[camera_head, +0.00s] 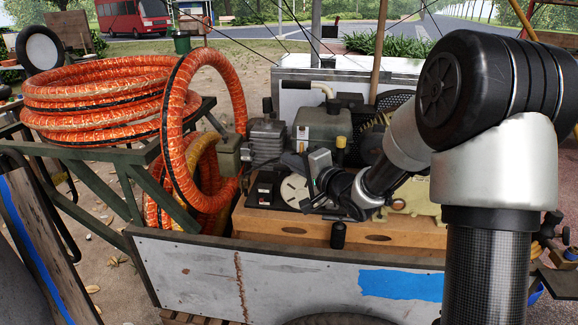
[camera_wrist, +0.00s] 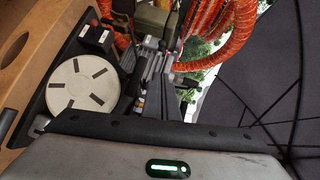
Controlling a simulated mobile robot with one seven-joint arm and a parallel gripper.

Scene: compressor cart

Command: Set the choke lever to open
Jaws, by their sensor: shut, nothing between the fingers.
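My gripper (camera_head: 294,162) is low over the cart, just right of the finned grey engine (camera_head: 267,140) and beside the round slotted white disc (camera_head: 294,189). In the wrist view my gripper (camera_wrist: 160,98) reaches toward the engine and is shut with nothing held. The white disc (camera_wrist: 83,84) lies left of it on a black plate. A small dark-ended part shows right of the fingers, but I cannot tell whether it is the choke lever. The choke lever cannot be made out clearly in either view, nor can its setting. Contact between my fingers and any part cannot be told.
Orange hose coils (camera_head: 110,95) hang on the left rack, with a loop close to the engine. A green-grey tank (camera_head: 322,127) stands behind my gripper. A black box with a red button (camera_wrist: 95,36) sits beyond the disc. The cart's front panel (camera_head: 200,275) bounds the near side.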

